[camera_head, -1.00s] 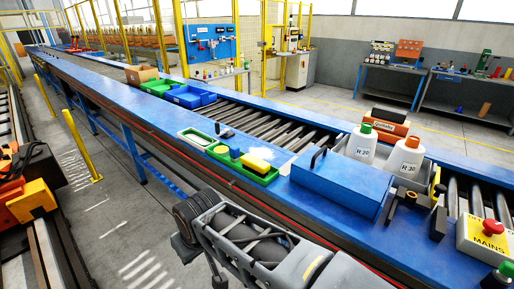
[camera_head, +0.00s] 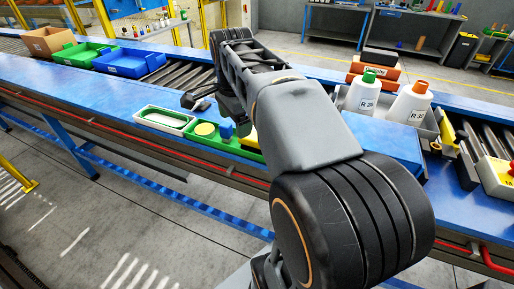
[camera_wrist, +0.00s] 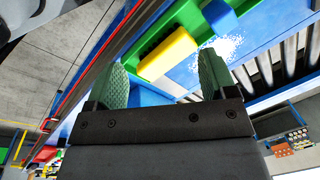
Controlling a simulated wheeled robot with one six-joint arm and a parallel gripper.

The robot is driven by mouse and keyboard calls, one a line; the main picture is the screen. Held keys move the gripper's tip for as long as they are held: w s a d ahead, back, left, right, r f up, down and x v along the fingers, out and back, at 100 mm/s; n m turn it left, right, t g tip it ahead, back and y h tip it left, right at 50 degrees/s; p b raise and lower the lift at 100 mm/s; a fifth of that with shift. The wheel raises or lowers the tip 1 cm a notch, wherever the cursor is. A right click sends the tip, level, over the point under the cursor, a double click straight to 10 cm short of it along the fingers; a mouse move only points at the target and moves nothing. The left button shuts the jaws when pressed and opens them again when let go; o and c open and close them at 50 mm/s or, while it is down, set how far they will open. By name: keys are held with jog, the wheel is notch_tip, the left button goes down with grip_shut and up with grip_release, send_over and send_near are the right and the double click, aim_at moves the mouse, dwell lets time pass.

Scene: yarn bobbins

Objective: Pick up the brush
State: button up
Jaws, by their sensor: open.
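In the head view my arm hides most of the gripper.
A blue block (camera_head: 226,130) stands in the green tray. White powder (camera_wrist: 215,55) is spilled on the bench. Blue and green bins (camera_head: 130,62) stand to the left. Rollers run behind.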

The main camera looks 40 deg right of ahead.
jog(key=d+r+m+g+b, duration=0.2)
jog(key=d+m, duration=0.6)
jog(key=m, duration=0.3)
jog(key=shift+y, duration=0.3)
notch_tip(320, 180, down, 13)
jog(key=shift+w+a+r+b, duration=0.1)
jog(key=shift+w+r+b, duration=0.1)
jog(key=shift+b, duration=0.45)
jog(key=shift+c, duration=0.3)
jog(key=c, duration=1)
jog(key=shift+r, duration=0.15)
